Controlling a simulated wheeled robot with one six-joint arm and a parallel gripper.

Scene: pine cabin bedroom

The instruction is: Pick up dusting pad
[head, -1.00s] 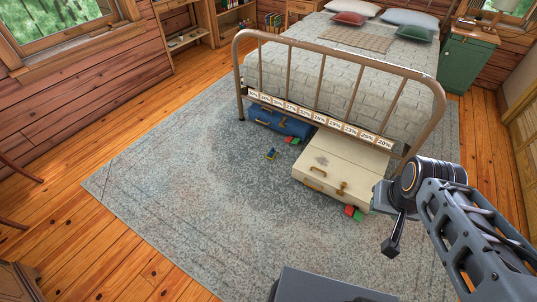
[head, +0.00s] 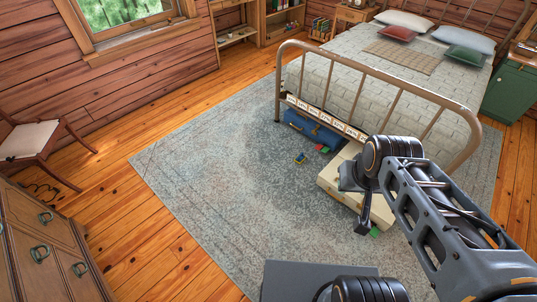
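I cannot make out a dusting pad in the head view. A small blue and yellow item (head: 301,158) lies on the rug near the foot of the bed; it is too small to identify. My gripper (head: 362,226) is at the end of my arm, low in front of the cream suitcase in the picture. Its fingers are too small and dark to show whether they are open or shut, and I see nothing held in it.
The bed (head: 400,75) has a metal footboard. A blue suitcase (head: 309,127) and a cream suitcase (head: 338,183) are under its foot end, with small blocks nearby. A chair (head: 38,147) and dresser (head: 45,250) stand left. The rug (head: 210,170) is largely clear.

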